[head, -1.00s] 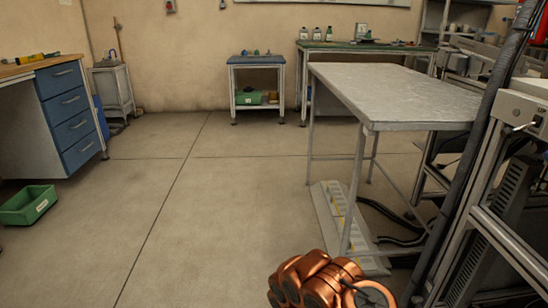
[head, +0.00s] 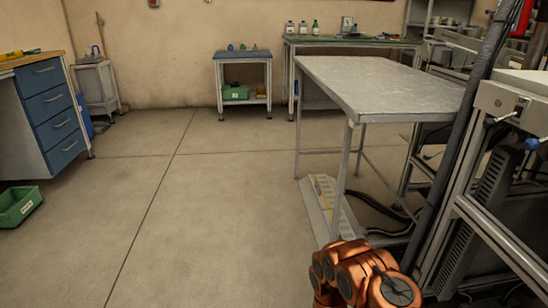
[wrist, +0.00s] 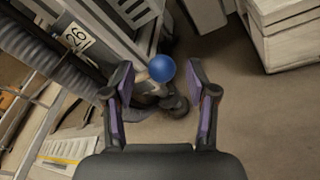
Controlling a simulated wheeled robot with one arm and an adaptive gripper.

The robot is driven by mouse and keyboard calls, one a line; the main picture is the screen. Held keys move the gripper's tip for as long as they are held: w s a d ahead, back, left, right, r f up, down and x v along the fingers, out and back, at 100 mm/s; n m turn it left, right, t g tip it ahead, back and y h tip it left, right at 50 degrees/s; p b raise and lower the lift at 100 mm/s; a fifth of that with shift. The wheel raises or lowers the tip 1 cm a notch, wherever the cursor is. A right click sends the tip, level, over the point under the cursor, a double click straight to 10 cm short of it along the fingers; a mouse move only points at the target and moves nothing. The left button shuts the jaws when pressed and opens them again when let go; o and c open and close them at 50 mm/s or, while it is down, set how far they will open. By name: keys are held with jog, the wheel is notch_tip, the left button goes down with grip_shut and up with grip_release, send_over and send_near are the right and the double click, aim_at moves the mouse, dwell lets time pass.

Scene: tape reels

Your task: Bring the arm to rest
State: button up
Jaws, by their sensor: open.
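My gripper (wrist: 160,105) shows in the wrist view with its two dark, purple-padded fingers spread apart. It is open and nothing is held between the fingers. A blue ball-shaped knob (wrist: 161,68) shows beyond the fingertips, apart from them as far as I can tell. My copper-coloured arm shows at the bottom of the head view, folded low in front of the grey table. The gripper itself is not visible in the head view. No tape reels can be made out.
A grey metal table (head: 390,85) stands at centre right, with a machine frame (head: 490,190) close by on the right. A blue drawer cabinet (head: 58,120) and a green bin (head: 18,207) are at the left. The floor at centre left is clear.

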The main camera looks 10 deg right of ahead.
jog(key=shift+d, duration=0.45)
